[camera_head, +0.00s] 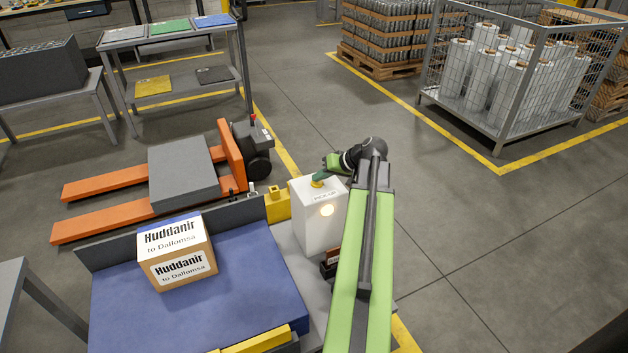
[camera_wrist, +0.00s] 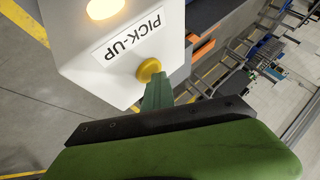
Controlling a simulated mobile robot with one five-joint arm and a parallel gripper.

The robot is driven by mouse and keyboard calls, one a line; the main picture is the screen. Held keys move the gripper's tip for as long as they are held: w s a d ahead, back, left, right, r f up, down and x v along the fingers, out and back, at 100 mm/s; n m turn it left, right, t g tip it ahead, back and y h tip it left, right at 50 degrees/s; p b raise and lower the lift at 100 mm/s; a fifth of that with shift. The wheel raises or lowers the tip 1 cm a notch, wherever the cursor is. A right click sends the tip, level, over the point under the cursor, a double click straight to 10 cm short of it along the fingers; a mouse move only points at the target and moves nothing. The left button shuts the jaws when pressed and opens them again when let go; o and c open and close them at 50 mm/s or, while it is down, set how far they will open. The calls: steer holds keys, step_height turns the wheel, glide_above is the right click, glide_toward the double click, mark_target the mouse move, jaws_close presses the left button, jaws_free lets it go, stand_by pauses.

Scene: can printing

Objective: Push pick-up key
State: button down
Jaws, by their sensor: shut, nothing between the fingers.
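The pick-up key is a round yellow button (camera_wrist: 149,70) on top of a white box (camera_head: 318,222), beside a "PICK-UP" label (camera_wrist: 128,32). In the head view the key (camera_head: 317,184) is mostly hidden under my fingertips. My gripper (camera_head: 321,175) is shut and empty, reaching over the box top from the right. In the wrist view its green fingers (camera_wrist: 157,92) end right at the key's edge. I cannot tell whether they touch or press it. A round lamp (camera_head: 327,210) on the box front glows warm; it also shows in the wrist view (camera_wrist: 103,8).
A carton (camera_head: 177,266) labelled "Huddanir to Dallomsa" stands on a blue surface (camera_head: 245,275) left of the box. An orange pallet truck (camera_head: 110,183) carrying a grey slab (camera_head: 184,170) is behind. A wire cage (camera_head: 505,122) of white rolls stands far right.

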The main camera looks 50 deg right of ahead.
mark_target(320, 184)
steer(key=shift+s+r+p, duration=0.15)
steer(key=shift+r+p, duration=0.2)
steer(key=shift+p, duration=0.05)
steer(key=shift+r, duration=0.1)
step_height(320, 184, up, 6)
steer(key=p, duration=0.6)
